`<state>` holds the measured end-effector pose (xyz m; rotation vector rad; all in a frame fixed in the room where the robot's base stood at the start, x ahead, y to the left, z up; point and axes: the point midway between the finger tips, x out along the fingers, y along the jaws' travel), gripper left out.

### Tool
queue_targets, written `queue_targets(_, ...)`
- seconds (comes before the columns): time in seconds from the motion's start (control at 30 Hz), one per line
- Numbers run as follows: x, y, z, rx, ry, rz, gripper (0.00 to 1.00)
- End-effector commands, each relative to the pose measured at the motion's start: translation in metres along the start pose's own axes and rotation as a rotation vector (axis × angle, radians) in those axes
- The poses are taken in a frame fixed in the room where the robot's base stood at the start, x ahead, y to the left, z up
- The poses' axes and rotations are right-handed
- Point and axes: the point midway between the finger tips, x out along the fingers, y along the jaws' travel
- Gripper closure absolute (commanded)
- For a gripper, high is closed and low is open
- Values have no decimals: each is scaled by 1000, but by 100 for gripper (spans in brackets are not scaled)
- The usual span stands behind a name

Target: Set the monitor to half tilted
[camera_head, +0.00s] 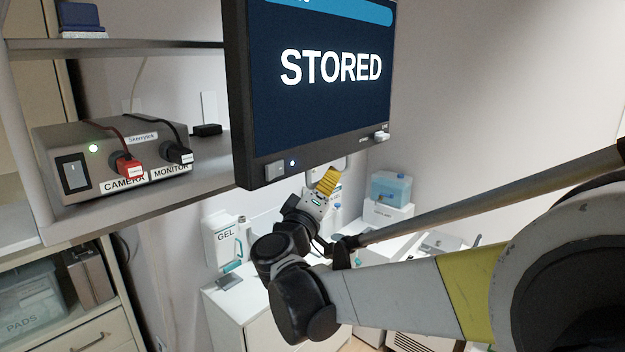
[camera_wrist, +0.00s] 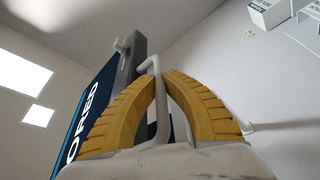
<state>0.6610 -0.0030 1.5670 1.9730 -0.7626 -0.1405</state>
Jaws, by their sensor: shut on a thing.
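The monitor (camera_head: 322,105) shows "STORED" in white on dark blue and fills the upper middle of the head view. Its screen stands close to upright there. A power button and a small lit dot are on its lower bezel, with a small knob at the lower right. My gripper (camera_head: 331,174) is under the monitor's lower edge. In the wrist view, the yellow ribbed fingers of my gripper (camera_wrist: 160,78) are closed around a bent grey bar handle (camera_wrist: 158,108) beside the monitor (camera_wrist: 101,112). The head view mostly hides the handle.
A shelf at left holds a grey box (camera_head: 105,155) with red and black plugs marked CAMERA and MONITOR. Below stand a GEL dispenser (camera_head: 224,240), a white cabinet (camera_head: 232,302) and a blue container (camera_head: 390,187). The wall right of the monitor is clear.

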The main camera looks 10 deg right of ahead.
Motion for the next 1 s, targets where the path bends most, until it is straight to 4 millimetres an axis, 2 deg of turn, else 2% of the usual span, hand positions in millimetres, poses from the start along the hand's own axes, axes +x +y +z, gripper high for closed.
queue_targets(0.3, 11, -24, -29, -1, 5, -1, 100)
queue_targets(0.57, 12, -23, -29, -1, 1, 0, 100)
queue_targets(0.6, 12, -23, -29, -1, 1, 1, 83)
queue_targets(0.67, 12, -23, -29, -1, 1, 1, 66)
queue_targets(1.0, 9, -23, -29, 0, 1, 0, 66)
